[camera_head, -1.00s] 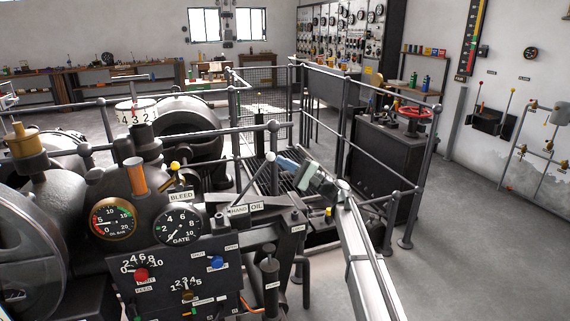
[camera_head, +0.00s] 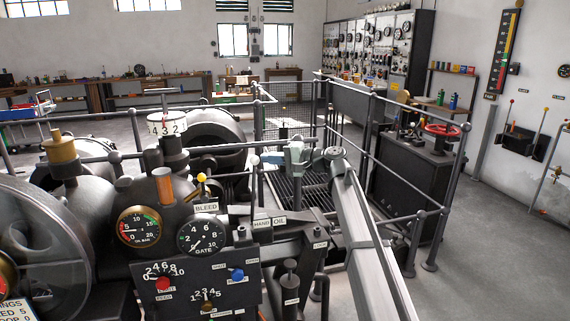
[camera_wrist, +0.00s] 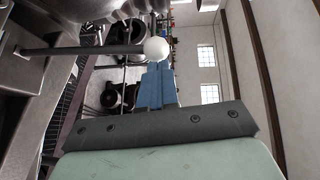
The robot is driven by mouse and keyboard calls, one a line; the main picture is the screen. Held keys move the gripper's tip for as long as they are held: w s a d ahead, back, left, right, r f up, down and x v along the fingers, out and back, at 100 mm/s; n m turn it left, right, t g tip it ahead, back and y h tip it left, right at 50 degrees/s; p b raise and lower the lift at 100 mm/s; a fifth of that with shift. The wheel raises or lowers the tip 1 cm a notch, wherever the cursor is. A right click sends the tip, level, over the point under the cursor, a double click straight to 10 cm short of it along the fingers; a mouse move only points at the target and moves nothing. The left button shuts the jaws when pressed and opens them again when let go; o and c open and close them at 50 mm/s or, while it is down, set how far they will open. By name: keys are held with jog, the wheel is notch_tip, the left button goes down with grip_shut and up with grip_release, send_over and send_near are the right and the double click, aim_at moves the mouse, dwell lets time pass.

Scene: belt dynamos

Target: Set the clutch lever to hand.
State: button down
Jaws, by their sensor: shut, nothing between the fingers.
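The clutch lever is a thin rod with a pale ball knob (camera_head: 254,160). It stands about upright behind the HAND label (camera_head: 261,223). In the wrist view the same white ball (camera_wrist: 156,48) is right at my fingertips, with its rod running left. My gripper (camera_head: 272,158) has blue fingers, shut with nothing between them, just right of the ball. In the wrist view my gripper (camera_wrist: 154,68) seems to touch the ball or nearly so. The rod's foot is partly hidden by the machine's front.
An OIL plate (camera_head: 280,220) sits beside the HAND label. A BLEED lever with a yellow knob (camera_head: 201,177) and a gate gauge (camera_head: 201,236) stand to the left. Grey railings (camera_head: 405,190) enclose the area at right. A control panel (camera_head: 190,280) fills the lower front.

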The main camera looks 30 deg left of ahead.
jog(key=shift+s+a+r, duration=0.2)
jog(key=shift+s+a, duration=0.4)
jog(key=shift+s+a+r, duration=0.15)
jog(key=shift+s+a, duration=0.4)
jog(key=shift+s, duration=0.05)
send_near(256, 157)
jog(key=w+d+r, duration=0.1)
jog(key=w+d, duration=0.2)
jog(key=w, duration=0.1)
jog(key=shift+w+d+r, duration=0.2)
jog(key=shift+d, duration=0.2)
